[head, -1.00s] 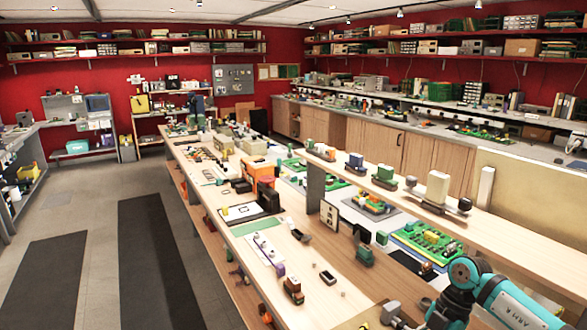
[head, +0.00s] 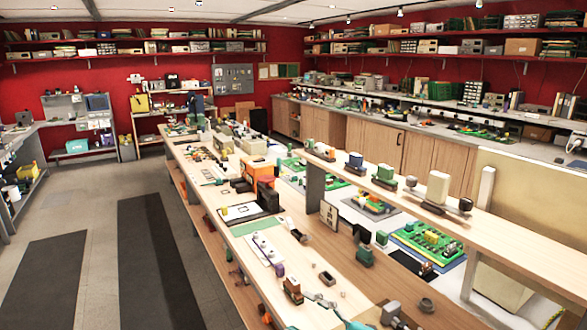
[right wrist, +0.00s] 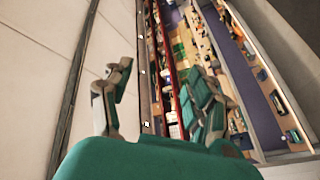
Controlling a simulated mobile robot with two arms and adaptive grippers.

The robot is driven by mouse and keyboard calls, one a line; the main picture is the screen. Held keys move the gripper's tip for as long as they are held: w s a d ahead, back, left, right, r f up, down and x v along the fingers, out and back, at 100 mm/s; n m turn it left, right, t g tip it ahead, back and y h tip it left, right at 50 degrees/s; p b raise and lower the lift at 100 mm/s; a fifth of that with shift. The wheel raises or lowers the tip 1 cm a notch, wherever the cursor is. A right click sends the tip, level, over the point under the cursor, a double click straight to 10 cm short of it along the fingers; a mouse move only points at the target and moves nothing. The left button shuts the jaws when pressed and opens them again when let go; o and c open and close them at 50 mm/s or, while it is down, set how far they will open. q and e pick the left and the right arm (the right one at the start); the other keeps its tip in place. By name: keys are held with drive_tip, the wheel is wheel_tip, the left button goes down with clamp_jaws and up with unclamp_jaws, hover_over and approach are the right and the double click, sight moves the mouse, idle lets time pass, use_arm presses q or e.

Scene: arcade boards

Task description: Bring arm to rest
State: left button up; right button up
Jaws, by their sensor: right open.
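My right gripper (head: 322,300) shows small at the bottom of the head view, over the near end of the long wooden workbench (head: 345,285). In the right wrist view its two grey and green fingers (right wrist: 160,78) stand wide apart, with nothing between them. Most of the right arm lies below the head picture. My left gripper and left arm are out of view.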

drive_tip(key=d+f+m+t+h, duration=0.1)
drive_tip(key=d+m+t+h, duration=0.9)
drive_tip(key=m, duration=0.3)
drive_tip(key=s+d+f+m+g+h, duration=0.4)
drive_tip(key=d+f+m+g+h, duration=0.15)
drive_tip(key=f+h, duration=0.2)
drive_tip(key=s+d+f+g, duration=0.1)
drive_tip(key=s+f+g, duration=0.45)
drive_tip(key=s, duration=0.65)
drive_tip(key=s+d+f+g, duration=0.2)
drive_tip(key=s+f+g, duration=0.35)
drive_tip(key=s, duration=0.65)
wheel_tip(320, 180, down, 31)
drive_tip(key=s+g+b, duration=0.1)
drive_tip(key=s+b, duration=0.1)
drive_tip(key=b, duration=0.3)
drive_tip(key=s+d+f+g+b, duration=0.1)
drive_tip(key=s+d+f+b, duration=0.1)
drive_tip(key=s+f, duration=1.4)
wheel_tip(320, 180, down, 4)
drive_tip(key=shift+d+f+b, duration=0.15)
drive_tip(key=shift+d+b, duration=0.1)
drive_tip(key=shift+b, duration=0.25)
drive_tip(key=shift+s+m+y, duration=0.1)
drive_tip(key=shift+m+y, duration=0.15)
